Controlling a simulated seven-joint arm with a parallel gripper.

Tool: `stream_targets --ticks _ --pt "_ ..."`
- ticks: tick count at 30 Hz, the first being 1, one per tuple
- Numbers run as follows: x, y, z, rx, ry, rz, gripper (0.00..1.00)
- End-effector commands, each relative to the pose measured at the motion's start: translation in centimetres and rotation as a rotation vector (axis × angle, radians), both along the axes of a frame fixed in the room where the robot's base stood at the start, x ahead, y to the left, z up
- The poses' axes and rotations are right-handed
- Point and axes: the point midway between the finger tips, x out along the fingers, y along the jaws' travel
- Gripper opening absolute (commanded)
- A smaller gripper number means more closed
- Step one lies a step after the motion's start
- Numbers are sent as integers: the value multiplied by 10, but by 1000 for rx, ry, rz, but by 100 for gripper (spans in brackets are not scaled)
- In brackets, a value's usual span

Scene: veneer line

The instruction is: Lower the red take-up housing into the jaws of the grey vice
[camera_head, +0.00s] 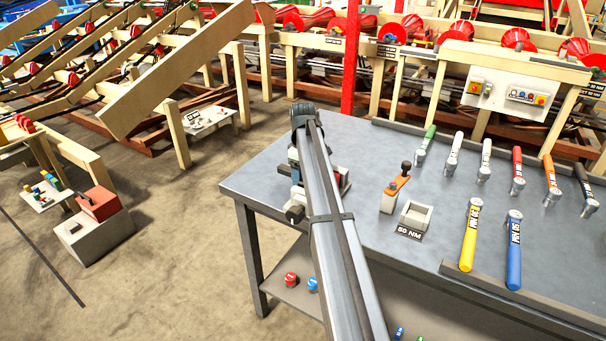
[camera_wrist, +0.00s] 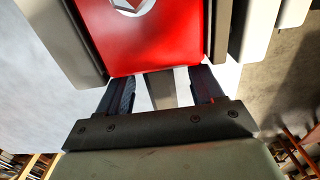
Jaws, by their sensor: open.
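The red take-up housing (camera_wrist: 150,40) fills the upper middle of the wrist view, with a pale round fitting on its face. It sits between grey blocks of the vice (camera_wrist: 52,35), and a gap shows on its right side. I cannot tell whether it rests on the vice floor. My gripper (camera_wrist: 162,82) is open, its two dark fingers apart just below the housing's near edge and not closed on it.
A red post (camera_head: 351,60) stands behind the bench.

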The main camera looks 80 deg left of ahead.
Motion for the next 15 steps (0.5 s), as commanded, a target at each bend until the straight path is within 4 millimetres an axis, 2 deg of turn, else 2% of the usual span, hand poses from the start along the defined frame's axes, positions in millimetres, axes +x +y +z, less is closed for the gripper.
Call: stream_targets --ticks 8,11,15 --pt "0 0 2 0 0 0 66" --pt "0 1 11 1 1 0 66" --pt "0 1 32 1 0 0 66"
